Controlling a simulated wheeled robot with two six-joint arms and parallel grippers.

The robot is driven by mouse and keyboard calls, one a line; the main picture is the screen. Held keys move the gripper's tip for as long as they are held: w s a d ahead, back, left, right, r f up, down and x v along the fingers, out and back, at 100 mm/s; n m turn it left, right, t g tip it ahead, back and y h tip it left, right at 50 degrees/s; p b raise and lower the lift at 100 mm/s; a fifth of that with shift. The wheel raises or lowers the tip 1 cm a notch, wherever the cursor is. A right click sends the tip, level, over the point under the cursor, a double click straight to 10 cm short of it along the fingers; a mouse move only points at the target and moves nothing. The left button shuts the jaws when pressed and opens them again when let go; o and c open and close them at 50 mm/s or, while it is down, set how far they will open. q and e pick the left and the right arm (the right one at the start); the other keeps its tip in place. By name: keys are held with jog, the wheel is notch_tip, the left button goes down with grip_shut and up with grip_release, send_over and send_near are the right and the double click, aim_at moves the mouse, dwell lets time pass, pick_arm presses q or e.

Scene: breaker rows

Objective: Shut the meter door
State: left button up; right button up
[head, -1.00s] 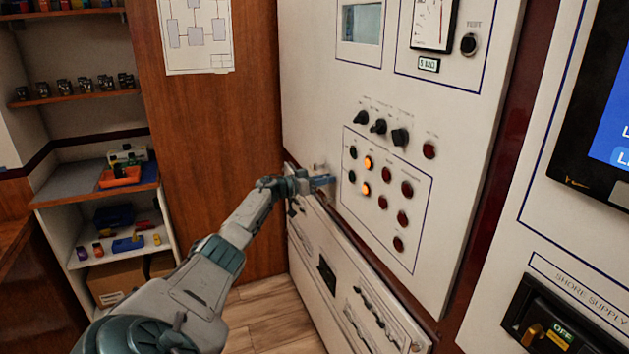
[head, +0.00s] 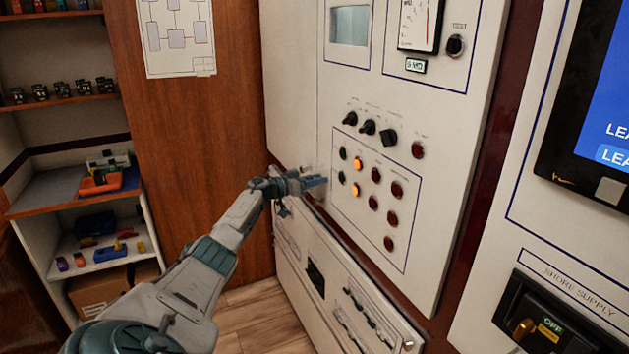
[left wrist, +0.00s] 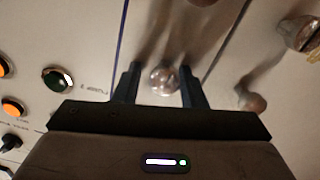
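The meter door appears to be the white upper panel (head: 290,90) with the dial meter (head: 420,22), switches and lamps; I cannot tell how far it stands open. My left gripper (head: 318,182) is at its lower left part, beside the framed lamp group. In the left wrist view a round shiny knob (left wrist: 163,79) shows between the two fingertips (left wrist: 158,88). The fingers are apart, with a small gap seen on each side of the knob. Whether they reach around it or only in front of it is unclear. My right gripper is out of view.
Below is a white lower panel (head: 292,240) with black fittings. At right is another cabinet with a blue screen (head: 608,90) and a shore supply switch (head: 540,325). Open shelves (head: 70,192) stand at left. Wooden floor (head: 250,310) shows between.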

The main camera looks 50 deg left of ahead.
pick_arm(q)
jog(key=shift+r, duration=0.15)
jog(key=shift+a, duration=0.1)
jog(key=shift+s+a+f, duration=0.3)
jog(key=shift+s+f, duration=0.05)
jog(key=shift+f, duration=0.1)
jog(key=b+v, duration=0.1)
jog(key=v, duration=0.9)
jog(key=shift+d+r+b, duration=0.3)
jog(key=shift+r, duration=0.05)
